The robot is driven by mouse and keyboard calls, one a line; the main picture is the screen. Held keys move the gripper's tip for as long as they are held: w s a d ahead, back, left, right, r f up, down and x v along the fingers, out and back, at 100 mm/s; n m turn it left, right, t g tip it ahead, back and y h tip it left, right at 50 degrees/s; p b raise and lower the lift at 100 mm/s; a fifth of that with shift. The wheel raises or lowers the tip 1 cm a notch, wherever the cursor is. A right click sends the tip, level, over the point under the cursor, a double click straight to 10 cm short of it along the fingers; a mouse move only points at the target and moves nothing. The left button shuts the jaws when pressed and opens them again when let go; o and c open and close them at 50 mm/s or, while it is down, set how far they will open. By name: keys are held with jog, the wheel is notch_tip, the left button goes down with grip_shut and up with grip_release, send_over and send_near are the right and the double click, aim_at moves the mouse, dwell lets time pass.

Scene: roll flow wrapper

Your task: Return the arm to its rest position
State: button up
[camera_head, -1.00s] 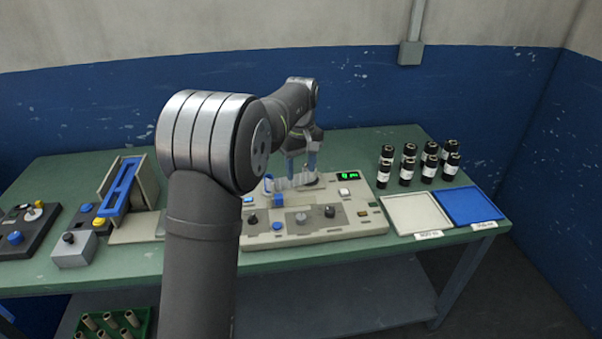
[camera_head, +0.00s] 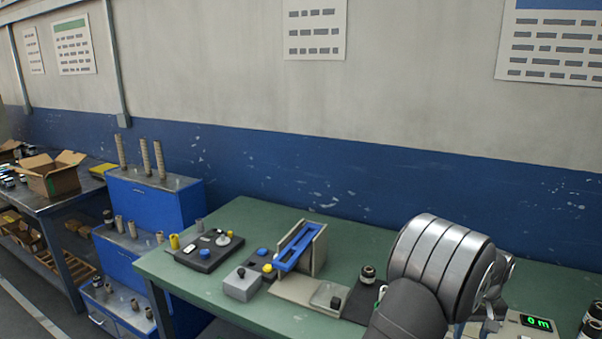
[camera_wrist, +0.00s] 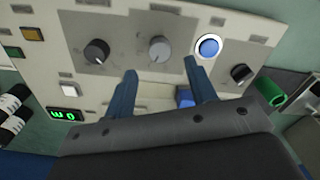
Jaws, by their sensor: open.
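My gripper (camera_wrist: 160,67) shows in the wrist view as two blue fingers, apart, with nothing between their tips. It hangs over the pale control panel (camera_wrist: 130,50), which has dark knobs, a lit blue button (camera_wrist: 208,46) and a green display (camera_wrist: 65,115). A blue part (camera_wrist: 184,96) lies beyond the fingers, partly covered by one of them. In the head view my arm fills the lower right and hides most of the panel; the display (camera_head: 537,322) shows at the right edge. The gripper's fingers cannot be made out there.
On the green bench (camera_head: 215,285), left of my arm, stand a blue-railed holder (camera_head: 297,246), a grey button box (camera_head: 242,284) and a black control plate (camera_head: 208,249). In the wrist view a green roll (camera_wrist: 270,90) and dark cylinders (camera_wrist: 14,128) flank the panel.

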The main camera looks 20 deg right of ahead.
jog(key=shift+f, duration=2.75)
jog(key=shift+r, duration=0.1)
notch_tip(320, 180, up, 18)
notch_tip(320, 180, down, 18)
jog(key=shift+r, duration=0.15)
jog(key=shift+f, duration=0.3)
jog(key=m, duration=0.8)
jog(key=shift+r+m, duration=0.1)
jog(key=shift+m, duration=0.3)
jog(key=m, duration=0.4)
jog(key=shift+m, duration=1.9)
